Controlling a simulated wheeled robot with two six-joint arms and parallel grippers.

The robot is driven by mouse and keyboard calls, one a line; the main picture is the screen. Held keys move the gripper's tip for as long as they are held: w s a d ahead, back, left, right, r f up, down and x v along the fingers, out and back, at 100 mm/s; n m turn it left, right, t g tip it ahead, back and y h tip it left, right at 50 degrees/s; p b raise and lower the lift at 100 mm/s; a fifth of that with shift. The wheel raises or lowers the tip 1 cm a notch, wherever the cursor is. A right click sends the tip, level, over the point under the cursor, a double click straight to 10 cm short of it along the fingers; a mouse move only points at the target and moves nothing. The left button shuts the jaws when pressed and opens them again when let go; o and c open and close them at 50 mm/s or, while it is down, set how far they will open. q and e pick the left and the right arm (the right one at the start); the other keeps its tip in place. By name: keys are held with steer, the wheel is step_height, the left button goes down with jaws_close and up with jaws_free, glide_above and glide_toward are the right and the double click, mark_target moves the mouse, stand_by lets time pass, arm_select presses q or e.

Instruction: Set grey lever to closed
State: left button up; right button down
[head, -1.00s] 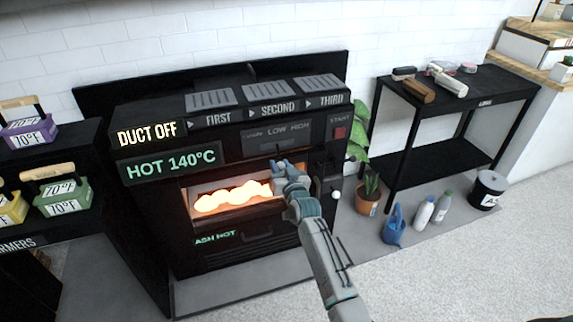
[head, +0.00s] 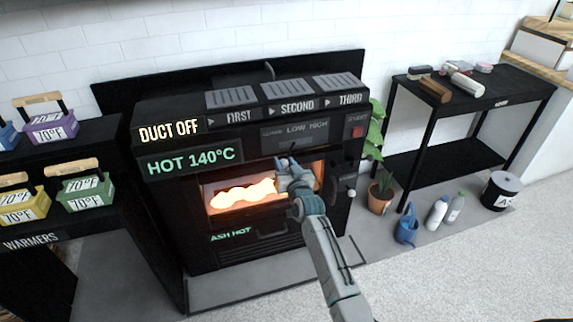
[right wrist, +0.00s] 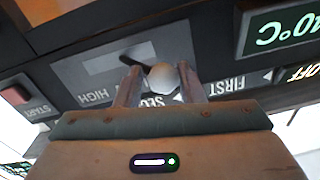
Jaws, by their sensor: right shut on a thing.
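The grey lever's panel (head: 288,136) is on the upper front of the black stove, marked LOW and HIGH; the word left of LOW is too small to read. My right gripper (head: 286,163) is in front of the stove just below the panel. In the wrist view its fingers (right wrist: 160,88) are shut on the knob, one on each side. The gripper hides the lever in the head view. My left gripper is out of view.
The glowing firebox (head: 242,195) lies behind and below my right gripper. A red START button (head: 357,132) is right of the panel. Labelled boxes sit on a warmer rack (head: 95,232) at left. A black table (head: 480,105), plant (head: 381,195) and bottles stand at right.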

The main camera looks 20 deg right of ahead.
steer(key=shift+w+a+r, duration=0.2)
steer(key=shift+a+r, duration=0.05)
steer(key=shift+r, duration=0.15)
steer(key=c, duration=1.2)
jaws_free()
steer(key=shift+o, duration=0.3)
steer(key=shift+w+a+f, duration=0.15)
steer(key=shift+w+a, duration=0.05)
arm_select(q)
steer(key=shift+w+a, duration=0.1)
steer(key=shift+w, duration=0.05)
arm_select(e)
steer(key=shift+s+d+f, duration=0.1)
steer(key=shift+s+f, duration=0.15)
steer(key=shift+s, duration=0.3)
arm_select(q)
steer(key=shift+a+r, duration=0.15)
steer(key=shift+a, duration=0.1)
arm_select(e)
steer(key=s, duration=1)
steer(key=shift+d, duration=0.35)
